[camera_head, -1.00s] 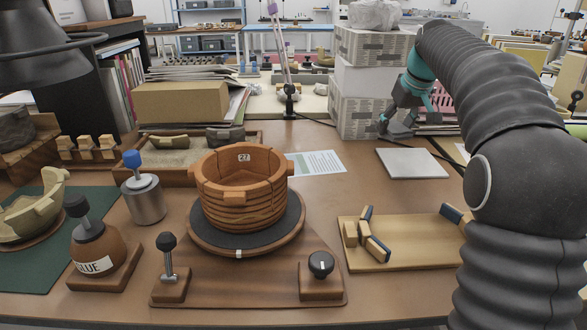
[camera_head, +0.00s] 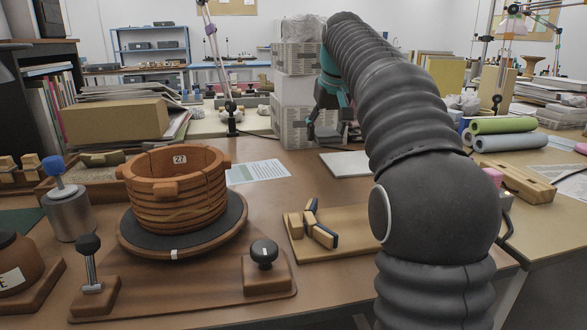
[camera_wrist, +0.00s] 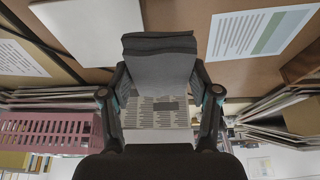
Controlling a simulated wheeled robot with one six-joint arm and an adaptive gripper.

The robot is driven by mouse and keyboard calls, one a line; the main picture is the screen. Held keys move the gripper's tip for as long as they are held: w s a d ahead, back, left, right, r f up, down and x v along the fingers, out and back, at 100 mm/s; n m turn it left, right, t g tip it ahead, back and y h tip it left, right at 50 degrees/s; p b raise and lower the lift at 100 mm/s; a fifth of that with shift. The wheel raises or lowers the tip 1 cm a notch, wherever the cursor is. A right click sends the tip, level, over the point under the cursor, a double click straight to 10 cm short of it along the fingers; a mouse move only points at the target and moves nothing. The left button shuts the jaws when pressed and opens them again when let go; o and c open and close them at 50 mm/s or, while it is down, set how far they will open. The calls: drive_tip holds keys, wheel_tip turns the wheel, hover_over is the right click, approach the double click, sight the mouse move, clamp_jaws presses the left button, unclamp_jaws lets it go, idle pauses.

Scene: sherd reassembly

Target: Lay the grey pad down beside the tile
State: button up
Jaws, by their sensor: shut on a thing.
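The tile (camera_head: 345,164) is a pale flat square on the table, partly behind my arm in the head view. It also shows at the upper left of the wrist view (camera_wrist: 88,28). My gripper (camera_head: 326,132) hangs above the table at the back, close to the tile. In the wrist view its fingers are shut on the grey pad (camera_wrist: 158,62), a dark grey block with a layered edge. The pad looks apart from the tile there. In the head view the pad is hard to tell from the fingers.
A printed sheet (camera_head: 258,171) lies left of the tile. Stacked boxes (camera_head: 297,98) stand behind my gripper. A clay pot (camera_head: 176,192) sits on a turntable at the left, and a wooden board (camera_head: 340,243) with small clamps lies in front of the tile.

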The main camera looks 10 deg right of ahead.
drive_tip(key=b, duration=0.1)
hover_over(293, 169)
drive_tip(key=s, duration=0.1)
wheel_tip(293, 169, down, 5)
drive_tip(key=shift+d+r, duration=0.1)
drive_tip(key=shift+f+b, duration=0.85)
drive_tip(key=shift+f, duration=1.2)
drive_tip(key=shift+f, duration=0.1)
drive_tip(key=o, duration=1)
drive_tip(key=p+v, duration=0.3)
drive_tip(key=v, duration=0.9)
